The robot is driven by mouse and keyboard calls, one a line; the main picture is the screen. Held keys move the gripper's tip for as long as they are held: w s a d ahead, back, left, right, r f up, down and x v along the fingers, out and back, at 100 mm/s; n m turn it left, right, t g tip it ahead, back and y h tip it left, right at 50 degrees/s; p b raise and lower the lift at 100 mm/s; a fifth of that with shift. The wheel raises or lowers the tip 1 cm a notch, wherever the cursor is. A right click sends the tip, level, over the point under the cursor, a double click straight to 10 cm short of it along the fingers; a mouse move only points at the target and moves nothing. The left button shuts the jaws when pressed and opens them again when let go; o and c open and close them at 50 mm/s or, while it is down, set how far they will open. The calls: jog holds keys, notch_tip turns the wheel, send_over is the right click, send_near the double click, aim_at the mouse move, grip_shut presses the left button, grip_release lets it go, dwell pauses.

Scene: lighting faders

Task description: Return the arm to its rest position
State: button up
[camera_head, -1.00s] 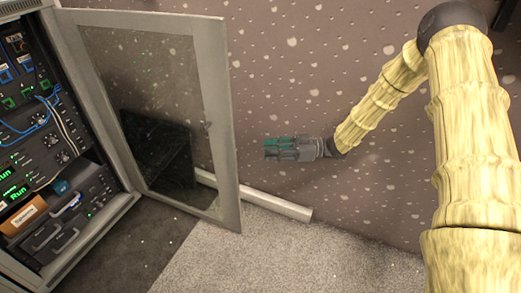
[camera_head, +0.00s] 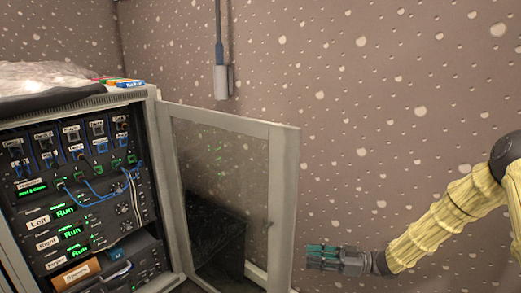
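My gripper (camera_head: 322,258), dark grey with teal fingers, shows low in the head view at the end of my yellow arm. It points left and is clear of the cabinet door, just right of the door's edge. Its fingers look close together, but the gap between them is too small to judge. I see nothing held in it.
An equipment rack (camera_head: 70,200) with labelled modules, green displays and cables stands at the left. Its framed glass door (camera_head: 285,200) hangs open toward my gripper. Clear plastic (camera_head: 40,75) lies on top. A grey box (camera_head: 221,82) hangs on the speckled wall.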

jog(key=x, duration=0.6)
jog(key=shift+a, duration=0.2)
jog(key=shift+s+f, duration=0.15)
